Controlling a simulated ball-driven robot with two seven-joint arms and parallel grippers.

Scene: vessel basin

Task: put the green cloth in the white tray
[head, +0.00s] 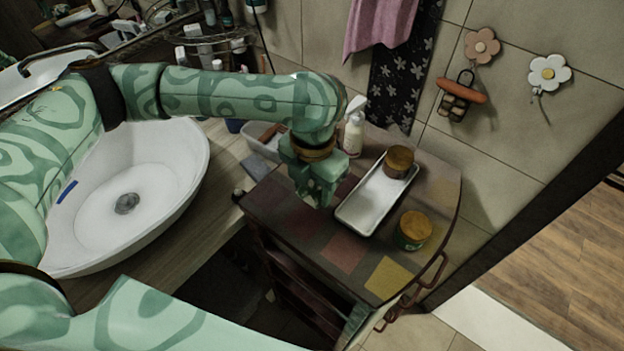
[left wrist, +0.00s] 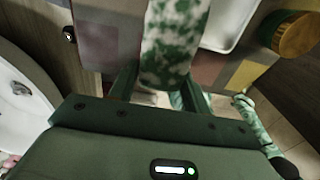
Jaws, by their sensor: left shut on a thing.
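The green cloth (left wrist: 172,45), green and white and patterned, shows in the left wrist view between the fingers of my left gripper (left wrist: 160,88). The gripper is shut on it. In the head view my left gripper (head: 320,197) points down over the left part of the dark cabinet top, just left of the white tray; I cannot make out the cloth apart from the green gripper there. The white tray (head: 368,212) is long, shallow and lies on the cabinet top. Its edge also shows at the top of the left wrist view (left wrist: 215,40). My right gripper is not in view.
A brown-lidded jar (head: 398,160) is at the tray's far end; I cannot tell whether it stands in it. A green jar with a yellowish lid (head: 413,230) stands right of the tray. A white pump bottle (head: 353,135) stands behind. A white basin (head: 140,195) is at left.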

